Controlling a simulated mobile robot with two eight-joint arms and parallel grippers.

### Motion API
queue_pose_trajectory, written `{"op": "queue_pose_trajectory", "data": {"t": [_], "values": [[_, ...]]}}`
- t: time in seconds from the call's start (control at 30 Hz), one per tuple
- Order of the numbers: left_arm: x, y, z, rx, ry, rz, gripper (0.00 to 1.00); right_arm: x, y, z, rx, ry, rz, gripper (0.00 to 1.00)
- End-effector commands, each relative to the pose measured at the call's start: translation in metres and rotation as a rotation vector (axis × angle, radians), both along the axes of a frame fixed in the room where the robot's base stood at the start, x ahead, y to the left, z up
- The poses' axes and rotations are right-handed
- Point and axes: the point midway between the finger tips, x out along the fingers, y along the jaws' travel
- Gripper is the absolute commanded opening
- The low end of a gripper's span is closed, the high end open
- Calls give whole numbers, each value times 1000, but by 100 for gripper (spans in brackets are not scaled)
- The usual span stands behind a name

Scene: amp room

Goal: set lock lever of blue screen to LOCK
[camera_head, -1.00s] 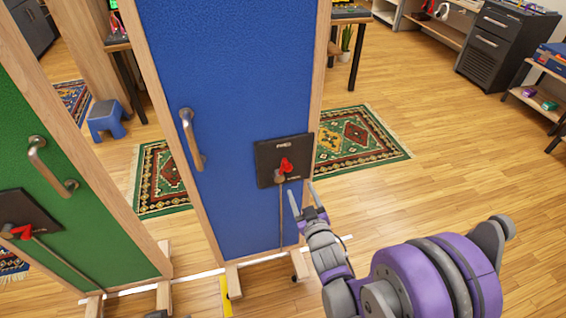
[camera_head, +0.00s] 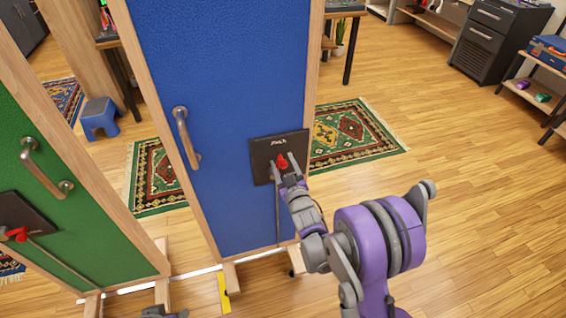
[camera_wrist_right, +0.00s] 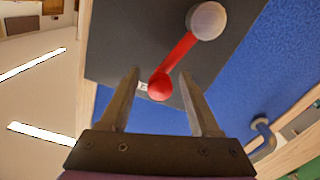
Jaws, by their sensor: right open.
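The blue screen (camera_head: 225,90) stands upright in a wooden frame. Its black lock plate (camera_head: 262,148) sits low on the right side of the panel. The lock lever (camera_head: 283,163) is red, with a round knob at its end. In the right wrist view the red lever (camera_wrist_right: 176,55) runs from a grey pivot (camera_wrist_right: 208,20) to its knob. My right gripper (camera_head: 283,159) is open at the plate, one finger on each side of the knob, with gaps visible. The plate's lettering is unreadable. Only a small part of my left arm shows at the bottom edge.
A green screen (camera_head: 75,200) with its own black plate (camera_head: 25,222) and red lever stands at left. A metal handle (camera_head: 187,138) sticks out of the blue panel. Patterned rugs (camera_head: 350,135) lie behind it. The floor at right is clear.

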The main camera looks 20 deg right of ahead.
Motion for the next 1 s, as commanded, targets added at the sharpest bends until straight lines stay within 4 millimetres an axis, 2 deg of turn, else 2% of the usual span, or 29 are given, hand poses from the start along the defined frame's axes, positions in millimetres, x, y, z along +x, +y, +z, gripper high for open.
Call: {"op": "queue_pose_trajectory", "data": {"t": [0.3, 0.6, 0.67, 1.0], "values": [[0, 0, 0, 0, 0, 0, 50, 2, 0, 0, 0, 0, 0, 62], [0, 0, 0, 0, 0, 0, 50, 2, 0, 0, 0, 0, 0, 8], [0, 0, 0, 0, 0, 0, 50, 2, 0, 0, 0, 0, 0, 0], [0, 0, 0, 0, 0, 0, 50, 2, 0, 0, 0, 1, 0, 0]]}}
